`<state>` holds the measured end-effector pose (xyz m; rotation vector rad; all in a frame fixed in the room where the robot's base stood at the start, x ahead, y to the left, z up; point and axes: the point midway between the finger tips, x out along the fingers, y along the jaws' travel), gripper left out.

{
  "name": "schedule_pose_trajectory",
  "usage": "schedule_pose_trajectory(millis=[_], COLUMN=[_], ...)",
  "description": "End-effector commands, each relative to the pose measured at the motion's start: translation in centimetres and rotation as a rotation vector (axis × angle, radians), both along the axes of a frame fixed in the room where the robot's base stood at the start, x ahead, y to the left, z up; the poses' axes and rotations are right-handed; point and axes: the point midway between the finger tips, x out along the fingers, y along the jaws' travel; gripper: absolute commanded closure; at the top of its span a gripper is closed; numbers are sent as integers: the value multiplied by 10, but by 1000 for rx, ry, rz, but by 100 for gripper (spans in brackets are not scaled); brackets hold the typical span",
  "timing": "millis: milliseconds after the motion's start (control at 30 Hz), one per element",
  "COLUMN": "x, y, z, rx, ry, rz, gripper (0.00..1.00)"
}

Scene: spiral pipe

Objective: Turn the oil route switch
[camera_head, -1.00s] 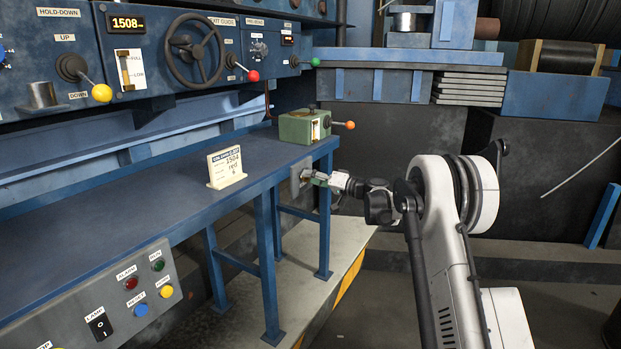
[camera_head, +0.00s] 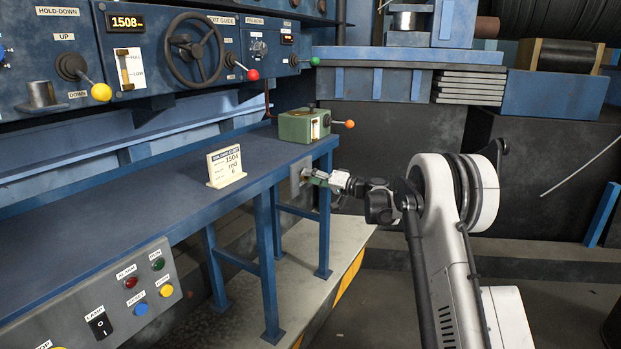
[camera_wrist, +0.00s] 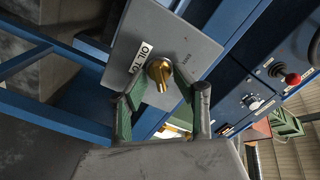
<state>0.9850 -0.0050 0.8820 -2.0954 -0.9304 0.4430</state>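The oil switch is a brass knob (camera_wrist: 160,70) with a short lever, on a grey plate (camera_wrist: 187,48) lettered "OIL TO"; the rest of the label is hidden. In the head view the plate (camera_head: 295,178) is on the right end of the blue bench, and my gripper hides most of the knob. My gripper (camera_wrist: 160,82) has green-padded fingers, one on each side of the brass lever. A gap seems to show between lever and fingers, so it looks open around it. My gripper (camera_head: 318,178) is close to the plate in the head view.
A green box with an orange-knobbed lever (camera_head: 305,126) stands on the bench just above the plate. A white card (camera_head: 225,166) stands further left. The blue bench legs (camera_head: 324,220) are below and beside my gripper. The floor to the right is mostly clear.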

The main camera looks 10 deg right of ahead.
Motion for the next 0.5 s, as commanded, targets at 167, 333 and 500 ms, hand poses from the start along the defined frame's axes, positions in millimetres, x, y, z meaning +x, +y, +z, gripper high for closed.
schedule_pose_trajectory(millis=[167, 333, 500], x=[-13, -35, -57], y=[-15, -40, -64], z=[0, 0, 0], rx=[0, 0, 0], ry=[0, 0, 0], rz=[-1, -3, -3], gripper=[72, 72, 72])
